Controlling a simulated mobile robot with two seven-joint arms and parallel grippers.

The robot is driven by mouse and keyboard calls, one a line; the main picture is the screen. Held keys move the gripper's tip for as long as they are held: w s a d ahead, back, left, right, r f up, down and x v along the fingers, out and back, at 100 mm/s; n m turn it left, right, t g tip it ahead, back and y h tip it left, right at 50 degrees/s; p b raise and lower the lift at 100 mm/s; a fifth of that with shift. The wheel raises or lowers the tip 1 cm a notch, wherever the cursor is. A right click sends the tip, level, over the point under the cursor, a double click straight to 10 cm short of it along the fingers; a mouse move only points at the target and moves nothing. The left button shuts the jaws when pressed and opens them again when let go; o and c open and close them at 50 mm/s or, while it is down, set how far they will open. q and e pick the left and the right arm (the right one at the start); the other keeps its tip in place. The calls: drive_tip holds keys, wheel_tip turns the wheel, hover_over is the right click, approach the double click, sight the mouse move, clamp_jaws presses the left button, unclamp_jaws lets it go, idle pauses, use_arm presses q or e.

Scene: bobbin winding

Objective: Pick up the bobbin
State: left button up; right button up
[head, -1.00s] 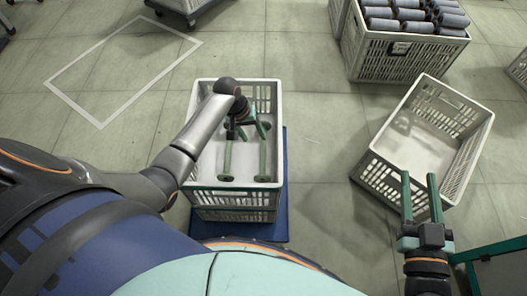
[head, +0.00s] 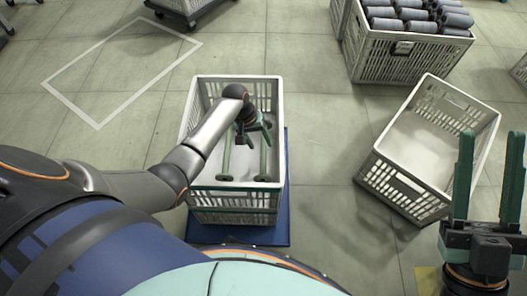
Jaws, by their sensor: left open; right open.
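Two slim olive-green bobbins with round flanged ends are in the white crate (head: 236,187) in front of me. One bobbin (head: 226,160) is on the left and the other bobbin (head: 264,160) on the right. My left gripper (head: 252,130) is open, reaching down into the crate at the bobbins' far ends. The gripper and wrist partly hide those ends, and I cannot tell whether a finger touches a bobbin. My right gripper (head: 490,142) is open and empty at the far right, fingers pointing away from me, away from the bobbins.
The crate stands on a blue base (head: 240,235). A tilted, seemingly empty white crate (head: 410,190) stands to the right, near my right gripper. A crate (head: 395,68) full of grey wound bobbins (head: 410,22) is at the back. A white outlined floor rectangle (head: 72,112) at left is empty.

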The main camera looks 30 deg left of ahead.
sight(263, 154)
use_arm(q)
drive_tip(key=shift+d+f, duration=0.15)
drive_tip(key=shift+f, duration=0.4)
drive_tip(key=b+x, duration=0.2)
drive_tip(key=x, duration=0.1)
drive_tip(key=b+x, duration=0.1)
drive_tip(key=x, duration=0.1)
drive_tip(key=shift+s+f+b, duration=0.2)
drive_tip(key=shift+s+b, duration=0.15)
drive_tip(key=shift+b, duration=0.05)
drive_tip(key=shift+r, duration=0.1)
use_arm(e)
drive_tip(key=shift+s+a+f+n+y, duration=0.25)
drive_tip(key=shift+s+f+n+y, duration=0.25)
drive_tip(key=shift+s+f+y, duration=0.35)
use_arm(q)
clamp_jaws()
use_arm(e)
drive_tip(key=shift+w+g+y, duration=0.1)
drive_tip(key=shift+g+y, duration=0.2)
drive_tip(key=shift+y, duration=0.05)
